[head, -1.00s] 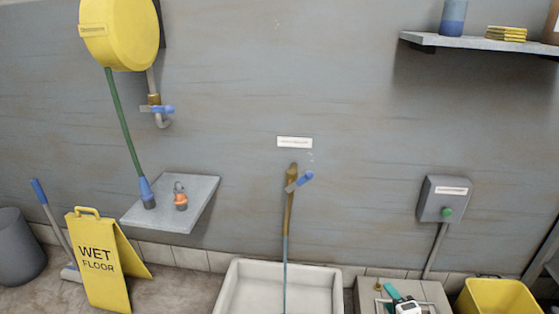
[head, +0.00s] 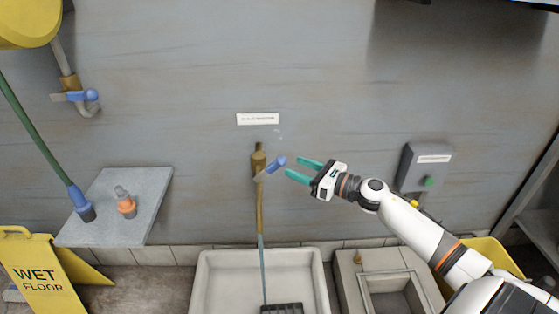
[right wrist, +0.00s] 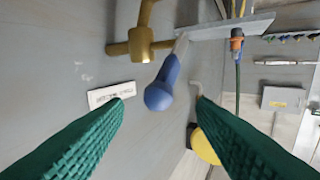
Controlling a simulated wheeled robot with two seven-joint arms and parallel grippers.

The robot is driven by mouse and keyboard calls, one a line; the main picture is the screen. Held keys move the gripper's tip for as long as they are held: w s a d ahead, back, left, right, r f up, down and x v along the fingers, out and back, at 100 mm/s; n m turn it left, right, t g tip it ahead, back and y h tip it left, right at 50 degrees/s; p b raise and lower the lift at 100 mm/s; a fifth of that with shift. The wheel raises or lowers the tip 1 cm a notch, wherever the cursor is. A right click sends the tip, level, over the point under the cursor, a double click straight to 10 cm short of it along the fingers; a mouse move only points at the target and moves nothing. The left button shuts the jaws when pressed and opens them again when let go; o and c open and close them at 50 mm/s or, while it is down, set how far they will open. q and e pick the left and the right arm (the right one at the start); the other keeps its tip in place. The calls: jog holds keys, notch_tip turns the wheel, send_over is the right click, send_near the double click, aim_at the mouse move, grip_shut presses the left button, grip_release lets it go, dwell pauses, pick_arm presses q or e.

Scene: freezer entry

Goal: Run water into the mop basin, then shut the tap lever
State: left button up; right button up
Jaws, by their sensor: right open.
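The brass tap (head: 258,160) is on the wall above the white mop basin (head: 318,280). Its blue tap lever (head: 276,165) points right and slightly up. A thin blue-grey strand (head: 263,270), which looks like water, runs from the tap's long spout down to a dark grate (head: 282,308) in the basin. My right gripper (head: 300,168) is open just right of the lever, its green fingers pointing at it. In the right wrist view, the blue lever's rounded end (right wrist: 160,95) shows ahead between the open fingers (right wrist: 157,125), with no contact visible. My left gripper is out of view.
A second tap with a blue lever (head: 85,96) and a grey shelf (head: 140,195) with an orange fitting (head: 125,203) are at left. A wet floor sign (head: 40,280) stands below.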

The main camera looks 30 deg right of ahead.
aim_at(286, 163)
jog(key=x, duration=0.6)
jog(key=shift+w, duration=0.1)
grip_shut()
